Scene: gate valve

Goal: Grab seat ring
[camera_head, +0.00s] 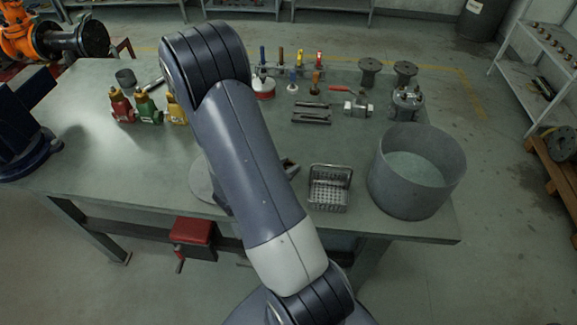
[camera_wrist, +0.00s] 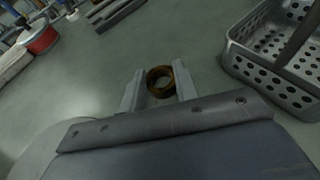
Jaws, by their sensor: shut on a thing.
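The seat ring (camera_wrist: 161,83) is a small brass-brown ring with an open centre, seen in the wrist view. My gripper (camera_wrist: 160,86) has its two grey fingers on either side of the ring, shut on its outside. The green-grey table top shows below the ring; I cannot tell whether the ring touches it. In the head view my arm covers most of the gripper and hides the ring.
A perforated metal basket (camera_head: 329,188) stands close to the right of my gripper. A large grey round tub (camera_head: 416,172) is beyond it near the table's right edge. Tools and valve parts (camera_head: 357,104) lie towards the back.

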